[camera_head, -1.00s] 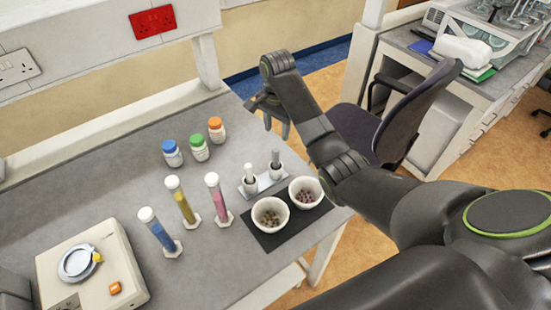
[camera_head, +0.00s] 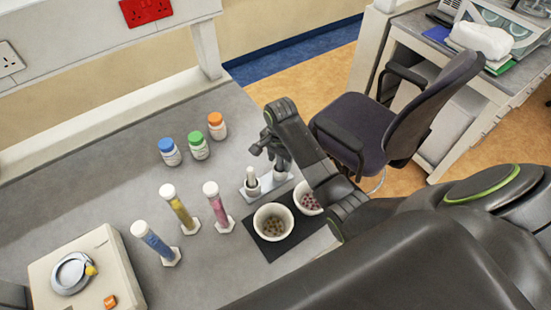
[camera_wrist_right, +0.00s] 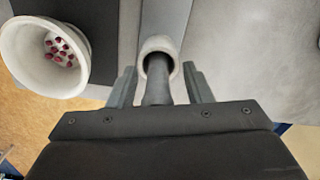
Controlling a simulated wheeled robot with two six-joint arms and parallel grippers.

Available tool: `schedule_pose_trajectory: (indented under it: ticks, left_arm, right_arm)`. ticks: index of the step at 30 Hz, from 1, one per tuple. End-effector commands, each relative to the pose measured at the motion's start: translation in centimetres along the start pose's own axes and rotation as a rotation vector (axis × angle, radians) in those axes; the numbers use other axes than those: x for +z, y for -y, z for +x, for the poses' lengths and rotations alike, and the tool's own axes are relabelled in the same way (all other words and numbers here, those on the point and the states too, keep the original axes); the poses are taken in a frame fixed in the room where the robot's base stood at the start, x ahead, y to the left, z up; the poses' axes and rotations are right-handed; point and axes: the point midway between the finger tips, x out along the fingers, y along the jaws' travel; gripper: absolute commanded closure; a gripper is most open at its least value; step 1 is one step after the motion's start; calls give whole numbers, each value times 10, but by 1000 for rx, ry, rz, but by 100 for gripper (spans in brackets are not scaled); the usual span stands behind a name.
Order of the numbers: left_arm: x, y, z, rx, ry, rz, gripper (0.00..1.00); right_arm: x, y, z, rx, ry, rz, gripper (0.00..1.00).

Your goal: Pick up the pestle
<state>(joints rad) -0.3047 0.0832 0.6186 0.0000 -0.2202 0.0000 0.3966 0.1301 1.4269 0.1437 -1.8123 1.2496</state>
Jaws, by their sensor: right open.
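Two pestles stand upright in small white cups on a light rack. One has a white handle (camera_head: 251,174); the other is dark grey, mostly hidden by my arm in the head view, and shows in the right wrist view as a dark shaft (camera_wrist_right: 157,88) in its white cup (camera_wrist_right: 160,45). My right gripper (camera_head: 266,149) is open at the dark pestle. In the wrist view its two fingers stand on either side of the shaft, with gaps visible. My left gripper is not in view.
Two white mortars with pellets, brown (camera_head: 273,221) and dark red (camera_head: 307,197), stand on a dark mat (camera_head: 265,248) in front of the rack. Several coloured tubes (camera_head: 181,210) and bottles (camera_head: 198,146) stand to the left. A chair (camera_head: 400,120) is beyond the bench edge.

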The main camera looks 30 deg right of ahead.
Motion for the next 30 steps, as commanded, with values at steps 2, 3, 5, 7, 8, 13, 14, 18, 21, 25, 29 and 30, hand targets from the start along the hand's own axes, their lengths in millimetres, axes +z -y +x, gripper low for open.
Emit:
schedule_pose_trajectory:
  ticks: [2, 3, 5, 7, 8, 13, 14, 18, 21, 25, 29, 30]
  left_arm:
    - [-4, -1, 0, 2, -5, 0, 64]
    - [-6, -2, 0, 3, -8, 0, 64]
    - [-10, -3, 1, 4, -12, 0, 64]
    - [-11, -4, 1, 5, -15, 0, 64]
    - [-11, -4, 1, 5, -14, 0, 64]
    - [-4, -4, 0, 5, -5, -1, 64]
    - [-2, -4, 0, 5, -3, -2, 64]
    - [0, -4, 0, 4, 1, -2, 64]
    - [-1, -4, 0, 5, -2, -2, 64]
    - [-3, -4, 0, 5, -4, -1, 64]
    - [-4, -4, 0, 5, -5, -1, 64]
    - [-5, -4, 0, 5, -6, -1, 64]
  right_arm:
    - [1, -3, 4, 0, 0, 2, 54]
    - [1, -3, 4, -1, 0, 2, 54]
    - [1, -3, 4, -1, -1, 2, 54]
    - [1, -3, 4, -1, -1, 2, 54]
    - [1, -3, 4, -1, 0, 2, 54]
    - [1, -3, 4, -1, 0, 2, 74]
    - [1, -3, 4, 0, 0, 2, 78]
    - [1, -3, 4, 0, 0, 2, 96]
    - [1, -3, 4, -1, -1, 2, 100]
    - [1, -3, 4, 0, 0, 2, 100]
    - [-1, 2, -2, -1, -1, -1, 100]
    - [-2, 5, -6, -1, -2, -3, 100]
